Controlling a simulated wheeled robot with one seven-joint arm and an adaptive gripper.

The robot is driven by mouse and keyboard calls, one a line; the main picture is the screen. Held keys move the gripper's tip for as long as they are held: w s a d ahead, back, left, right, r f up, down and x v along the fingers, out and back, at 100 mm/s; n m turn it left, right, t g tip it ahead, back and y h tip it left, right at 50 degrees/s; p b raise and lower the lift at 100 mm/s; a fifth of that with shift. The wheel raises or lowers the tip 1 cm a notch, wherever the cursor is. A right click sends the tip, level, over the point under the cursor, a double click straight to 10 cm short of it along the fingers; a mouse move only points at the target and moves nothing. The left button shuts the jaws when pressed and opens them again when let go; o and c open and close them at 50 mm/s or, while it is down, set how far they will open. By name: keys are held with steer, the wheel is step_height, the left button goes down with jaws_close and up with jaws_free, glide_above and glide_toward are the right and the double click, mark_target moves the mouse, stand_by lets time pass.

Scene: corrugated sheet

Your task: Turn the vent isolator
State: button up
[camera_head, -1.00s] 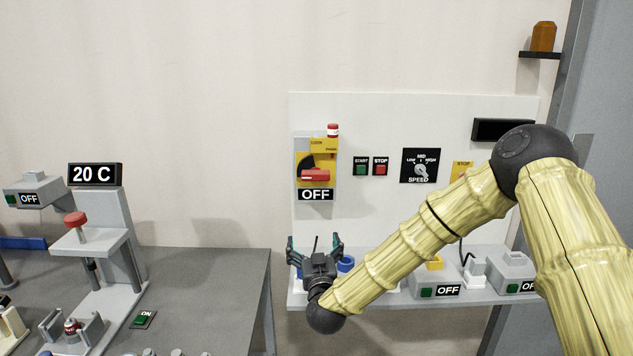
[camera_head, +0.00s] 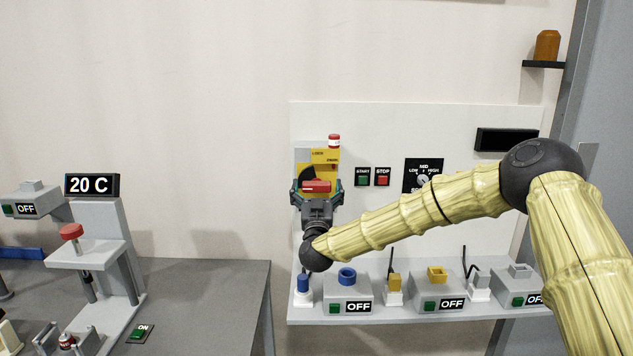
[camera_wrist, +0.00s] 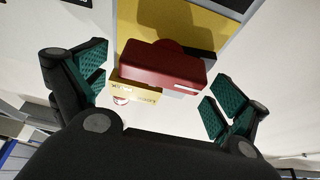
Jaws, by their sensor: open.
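The vent isolator is a red bar handle (camera_head: 316,186) on a yellow and black plate (camera_head: 325,158) at the left of the white wall panel. The handle lies about level. In the wrist view the red handle (camera_wrist: 163,66) sits between the open fingers, with a gap on both sides. My gripper (camera_head: 317,190) is open and empty in front of the isolator, its fingers to the left and right of the handle. It also shows in the wrist view (camera_wrist: 155,95). The isolator's lower part and OFF label are hidden behind my gripper.
Start button (camera_head: 362,177), stop button (camera_head: 382,177) and speed dial (camera_head: 422,178) are right of the isolator. A red and white piece (camera_head: 334,141) tops the plate. Below, a shelf (camera_head: 400,316) holds several switch boxes. A grey bench (camera_head: 205,300) is at left.

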steer(key=shift+x, duration=0.85)
steer(key=shift+s+a+r, duration=0.1)
steer(key=c, duration=0.8)
steer(key=shift+r, duration=0.1)
steer(key=shift+c, duration=0.4)
